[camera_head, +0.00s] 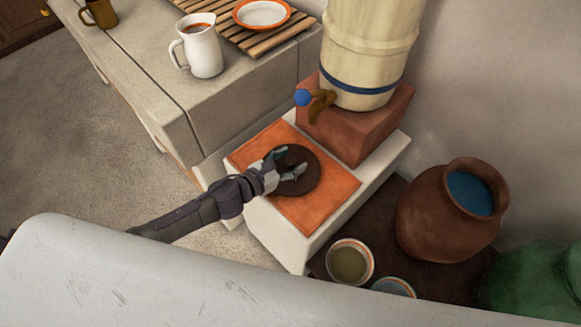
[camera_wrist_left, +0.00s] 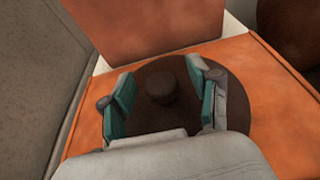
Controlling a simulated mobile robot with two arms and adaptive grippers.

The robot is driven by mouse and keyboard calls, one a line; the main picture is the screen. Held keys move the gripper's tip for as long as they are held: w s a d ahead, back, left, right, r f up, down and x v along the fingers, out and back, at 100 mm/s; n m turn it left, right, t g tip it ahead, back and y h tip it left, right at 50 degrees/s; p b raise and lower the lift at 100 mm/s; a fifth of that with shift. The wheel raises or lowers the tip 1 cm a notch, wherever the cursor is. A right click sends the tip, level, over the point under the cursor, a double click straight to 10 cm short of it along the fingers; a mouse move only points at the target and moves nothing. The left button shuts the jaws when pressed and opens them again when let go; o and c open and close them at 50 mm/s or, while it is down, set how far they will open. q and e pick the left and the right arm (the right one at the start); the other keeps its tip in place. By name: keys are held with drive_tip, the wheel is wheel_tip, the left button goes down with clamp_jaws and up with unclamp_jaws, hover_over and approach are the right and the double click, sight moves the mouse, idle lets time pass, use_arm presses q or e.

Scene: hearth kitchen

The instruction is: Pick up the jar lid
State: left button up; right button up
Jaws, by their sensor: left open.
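The jar lid (camera_head: 309,181) is a dark brown round disc lying on the orange mat (camera_head: 320,207). In the left wrist view the lid (camera_wrist_left: 236,110) shows a short round knob (camera_wrist_left: 161,86) at its middle. My left gripper (camera_head: 287,165) is over the lid. In the left wrist view its two teal-padded fingers (camera_wrist_left: 162,88) are open, one on each side of the knob and apart from it. The near edge of the lid is hidden by the gripper body. My right gripper is not in view.
A cream barrel (camera_head: 367,50) with a blue-knobbed tap stands on a red block (camera_head: 354,131) behind the mat. A white pitcher (camera_head: 203,53) and a slatted rack (camera_head: 246,38) are on the counter at left. A brown pot (camera_head: 430,215) and bowls (camera_head: 350,262) are at right.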

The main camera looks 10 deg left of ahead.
use_arm(q)
drive_tip(key=shift+c, duration=0.2)
clamp_jaws()
drive_tip(key=shift+w, duration=0.1)
